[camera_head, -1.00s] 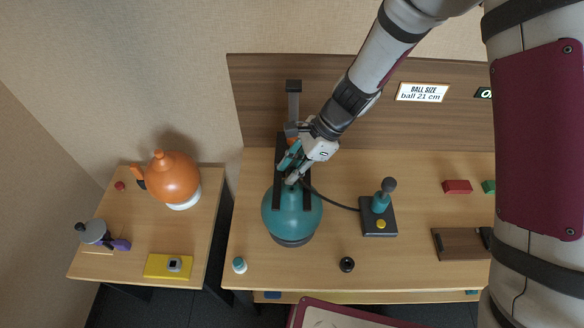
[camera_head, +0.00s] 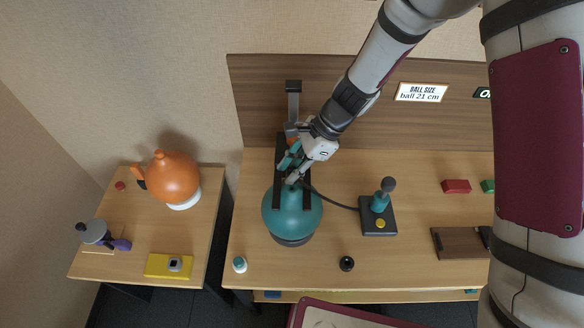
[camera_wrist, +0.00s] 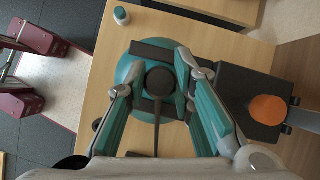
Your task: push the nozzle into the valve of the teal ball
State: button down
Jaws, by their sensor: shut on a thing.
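The teal ball (camera_head: 290,222) sits on a dark round base on the wooden table, under a dark frame with two bars (camera_head: 306,185). My gripper (camera_head: 294,172) is above the top of the ball, shut on the nozzle. In the wrist view the dark round nozzle body (camera_wrist: 159,82) lies between the teal fingers of my gripper (camera_wrist: 158,75), over the teal ball (camera_wrist: 130,70). A black hose (camera_head: 333,200) runs from there to the pump (camera_head: 380,204). The valve is hidden under the nozzle and fingers, so I cannot tell whether the nozzle tip is inside it.
An orange ball-shaped thing (camera_head: 173,178) stands on the left side table with a yellow device (camera_head: 168,265). A small white-and-teal bottle (camera_head: 239,264) and a black knob (camera_head: 347,264) stand near the front edge. A dark post (camera_head: 293,100) rises behind the ball.

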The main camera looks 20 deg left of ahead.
jog(key=shift+f, duration=0.8)
jog(key=shift+f, duration=0.35)
jog(key=shift+f, duration=0.2)
jog(key=c, duration=1.3)
grip_release()
jog(key=d+r+n+t+h+b, duration=0.1)
jog(key=d+r+n+t, duration=0.15)
jog(key=d+r, duration=0.8)
jog(key=d+r+n+t+h+b, duration=0.1)
jog(key=d+r+n, duration=0.45)
jog(key=r, duration=0.75)
jog(key=s+d+r+n+t+h+b, duration=0.2)
jog(key=s+d, duration=0.7)
jog(key=d, duration=0.5)
notch_tip(320, 180, up, 3)
jog(key=n+t+h, duration=0.1)
jog(key=n+t, duration=0.1)
jog(key=shift+s+d+t+b, duration=0.25)
jog(key=shift+d+t+b, duration=0.05)
jog(key=shift+t, duration=0.05)
